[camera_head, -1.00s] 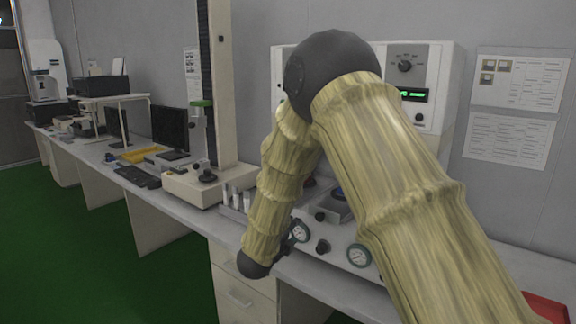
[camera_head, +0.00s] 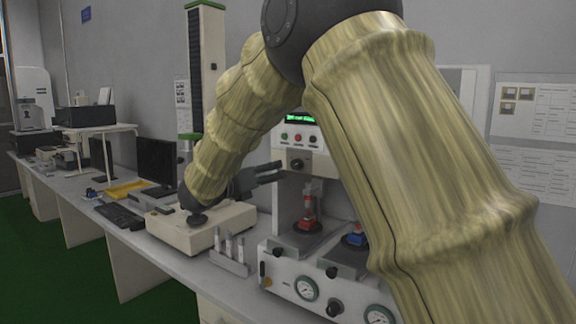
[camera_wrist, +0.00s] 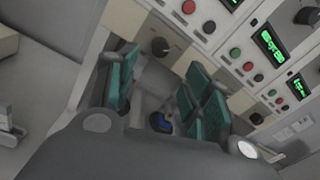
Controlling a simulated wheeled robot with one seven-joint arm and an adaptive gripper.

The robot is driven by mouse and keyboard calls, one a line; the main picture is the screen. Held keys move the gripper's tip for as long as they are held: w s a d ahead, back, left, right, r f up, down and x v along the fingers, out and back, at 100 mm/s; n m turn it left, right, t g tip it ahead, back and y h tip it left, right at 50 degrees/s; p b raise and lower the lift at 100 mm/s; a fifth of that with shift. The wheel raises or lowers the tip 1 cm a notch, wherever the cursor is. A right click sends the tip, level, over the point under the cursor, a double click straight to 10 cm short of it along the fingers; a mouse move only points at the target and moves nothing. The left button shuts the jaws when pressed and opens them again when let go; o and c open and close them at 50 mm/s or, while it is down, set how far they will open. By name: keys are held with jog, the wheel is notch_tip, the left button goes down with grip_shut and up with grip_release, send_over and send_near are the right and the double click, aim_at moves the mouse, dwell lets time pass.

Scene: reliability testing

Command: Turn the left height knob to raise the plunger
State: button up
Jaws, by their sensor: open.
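The testing machine has a left station with a beige block carrying a dark round knob (camera_head: 297,164), below a green-lit display. The same knob (camera_wrist: 160,47) shows in the wrist view, ahead of my fingertips and roughly between them. My gripper (camera_head: 280,172) is open and empty, just left of the knob, with its fingers pointing right. In the wrist view my gripper (camera_wrist: 165,72) shows teal pads spread apart. I cannot tell whether a finger touches the knob. A red fixture (camera_head: 306,218) stands below the block in the left station. The plunger itself is not clearly distinguishable.
A blue part (camera_head: 356,239) sits in the right station, partly behind my arm. Gauges (camera_head: 306,288) and dark knobs line the machine's lower front. A rack of white tubes (camera_head: 229,248) and a beige instrument base (camera_head: 190,232) stand to the left. A second upper knob (camera_wrist: 257,118) is right.

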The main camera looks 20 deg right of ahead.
aim_at(294, 165)
jog(key=p+x, duration=0.2)
jog(key=x, duration=0.8)
jog(key=shift+w+d, duration=0.1)
jog(key=shift+d, duration=0.05)
jog(key=c, duration=1.1)
